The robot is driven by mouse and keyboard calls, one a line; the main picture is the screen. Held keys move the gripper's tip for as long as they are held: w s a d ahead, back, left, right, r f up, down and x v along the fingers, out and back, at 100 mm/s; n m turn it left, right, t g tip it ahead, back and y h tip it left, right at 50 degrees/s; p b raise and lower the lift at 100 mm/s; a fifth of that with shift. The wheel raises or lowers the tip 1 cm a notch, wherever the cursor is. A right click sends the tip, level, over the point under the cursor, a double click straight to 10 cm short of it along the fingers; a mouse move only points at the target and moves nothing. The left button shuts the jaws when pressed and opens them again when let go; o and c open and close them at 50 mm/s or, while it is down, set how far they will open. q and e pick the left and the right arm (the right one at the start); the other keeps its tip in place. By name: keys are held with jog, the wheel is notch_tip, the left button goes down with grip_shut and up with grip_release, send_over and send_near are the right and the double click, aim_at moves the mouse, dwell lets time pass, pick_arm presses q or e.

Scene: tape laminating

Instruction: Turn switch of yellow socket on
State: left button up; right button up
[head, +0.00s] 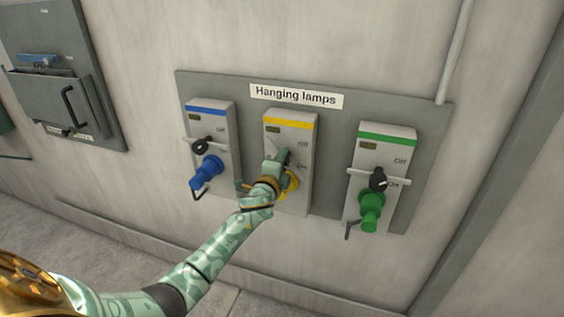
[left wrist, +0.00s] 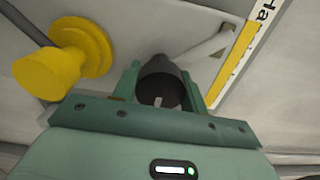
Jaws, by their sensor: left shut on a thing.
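The yellow socket (head: 289,122) is the middle one of three on a grey panel, with a yellow stripe across its top. My left gripper (head: 283,158) is at its front and hides its switch in the head view. In the left wrist view the left gripper (left wrist: 160,88) is shut on the black switch knob (left wrist: 161,78), with a finger on either side. The yellow plug (left wrist: 60,68) sits beside the knob in that view; in the head view it shows partly behind my wrist. My right gripper is not in view.
The blue socket (head: 207,107) stands to the left and the green socket (head: 388,141) to the right, each with a plug and a black knob. The panel (head: 335,125) carries a "Hanging lamps" label (head: 296,96). A grey box (head: 60,95) hangs at the far left.

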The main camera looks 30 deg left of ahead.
pick_arm(q)
jog(key=m, duration=0.4)
jog(key=shift+f+m, duration=0.1)
jog(key=shift+m, duration=0.2)
jog(key=shift+m+p, duration=0.55)
jog(key=shift+m, duration=1.35)
jog(key=shift+f, duration=0.1)
jog(key=o, duration=1.4)
jog(key=p+v, duration=0.1)
jog(key=v, duration=1.5)
jog(key=shift+s+p, duration=0.25)
jog(key=shift+p, duration=0.15)
